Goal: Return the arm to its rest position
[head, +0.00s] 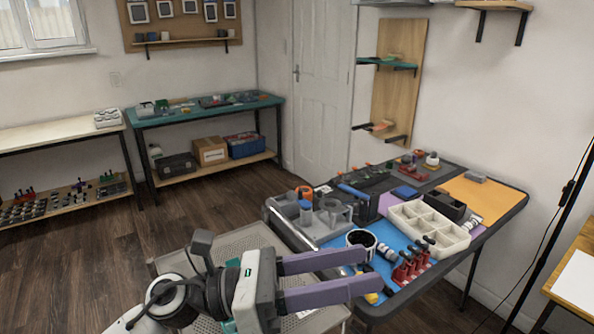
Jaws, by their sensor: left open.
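My left gripper (355,273) comes in from the lower left, with its two long purple fingers pointing right. The fingers are apart and nothing shows between them. It is over the gap between a grey perforated surface (225,247) and the near end of the work table (420,292). The fingertips hide part of the table's near left corner, and a small yellow item (371,298) shows just beside the lower fingertip. My right gripper is not in the picture.
The work table carries a white divided tray (428,228), a red rack with dark-topped tools (411,262), a black-and-white ring (361,238) and a grey holder with cups (322,218). A teal bench (150,121) stands behind. Wooden floor (190,215) is clear at the left.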

